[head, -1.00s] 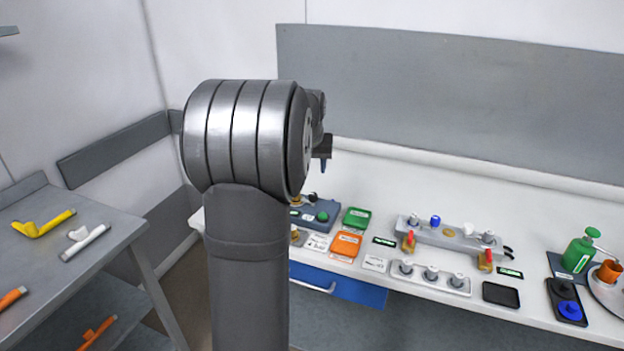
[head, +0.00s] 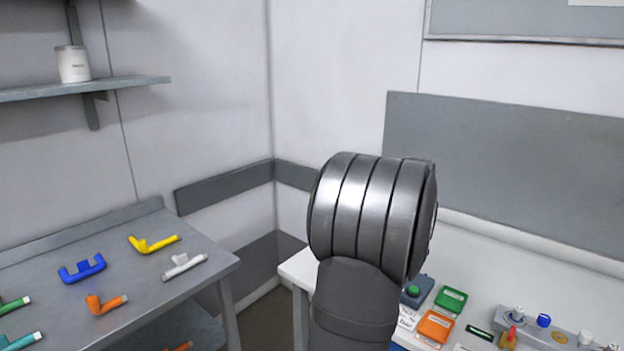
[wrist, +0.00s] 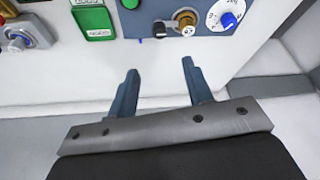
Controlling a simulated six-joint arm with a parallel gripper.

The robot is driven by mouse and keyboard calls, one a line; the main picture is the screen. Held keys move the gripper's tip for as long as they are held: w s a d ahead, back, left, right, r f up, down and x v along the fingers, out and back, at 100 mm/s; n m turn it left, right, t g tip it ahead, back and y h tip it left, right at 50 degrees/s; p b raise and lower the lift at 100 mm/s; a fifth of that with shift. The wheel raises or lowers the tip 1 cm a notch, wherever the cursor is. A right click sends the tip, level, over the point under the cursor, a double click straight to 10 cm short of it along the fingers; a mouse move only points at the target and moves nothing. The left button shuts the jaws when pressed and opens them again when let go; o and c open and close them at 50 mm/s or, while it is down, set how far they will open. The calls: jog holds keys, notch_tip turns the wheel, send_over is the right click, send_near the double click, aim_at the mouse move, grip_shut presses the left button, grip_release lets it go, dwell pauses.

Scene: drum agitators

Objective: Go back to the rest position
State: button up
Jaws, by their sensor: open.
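In the wrist view my gripper (wrist: 158,92) has its two blue fingers spread apart with nothing between them.
The white bench (head: 298,272) carries a green tray (head: 450,299), an orange tray (head: 436,326) and a grey fixture (head: 552,331). A grey side table (head: 215,268) at left holds several coloured handle-shaped parts. A wall shelf (head: 120,84) holds a white container (head: 73,64).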

jog(key=x, duration=1.4)
